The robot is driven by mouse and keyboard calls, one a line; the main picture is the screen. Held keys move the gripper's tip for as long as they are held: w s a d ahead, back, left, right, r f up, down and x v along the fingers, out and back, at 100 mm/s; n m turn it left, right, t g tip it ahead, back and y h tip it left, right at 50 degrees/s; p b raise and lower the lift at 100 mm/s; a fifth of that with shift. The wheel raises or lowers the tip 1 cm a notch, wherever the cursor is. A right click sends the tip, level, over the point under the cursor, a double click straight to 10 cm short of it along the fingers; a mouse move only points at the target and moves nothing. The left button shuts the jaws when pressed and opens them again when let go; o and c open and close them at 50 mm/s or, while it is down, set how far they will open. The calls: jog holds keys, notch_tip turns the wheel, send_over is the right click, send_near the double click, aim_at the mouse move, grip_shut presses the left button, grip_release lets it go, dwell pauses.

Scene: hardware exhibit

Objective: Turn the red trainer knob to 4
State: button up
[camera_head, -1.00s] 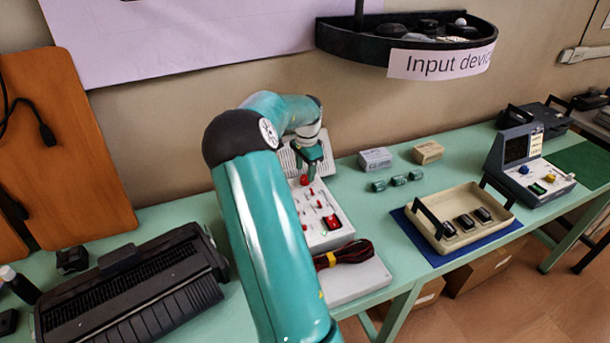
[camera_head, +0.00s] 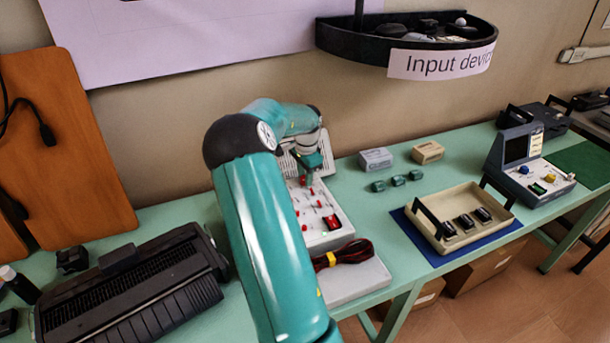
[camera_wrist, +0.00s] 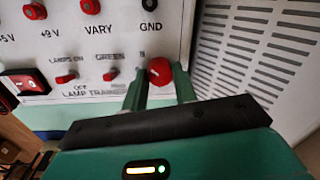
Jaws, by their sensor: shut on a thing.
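The red trainer knob (camera_wrist: 159,71) sits on the white lamp trainer panel (camera_wrist: 100,38) in the wrist view. My gripper (camera_wrist: 160,80) has its two green fingers on either side of the knob and is shut on it. Any number marks around the knob are hidden or too blurred to read. In the head view my gripper (camera_head: 306,180) reaches down at the top end of the trainer (camera_head: 318,238), which lies on the green table. The knob is mostly covered by the gripper there.
Several red posts and small red toggle switches are beside the knob, with a red rocker switch (camera_wrist: 24,82) farther left. A slotted panel (camera_wrist: 255,45) rises at right. A beige tray (camera_head: 440,238) stands to the right.

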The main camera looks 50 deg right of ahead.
jog(key=shift+n, duration=0.3)
jog(key=n, duration=0.8)
jog(key=shift+d, duration=0.1)
jog(key=n, duration=0.4)
jog(key=shift+n+y, duration=0.3)
jog(key=shift+n, duration=2.2)
jog(key=o, duration=1)
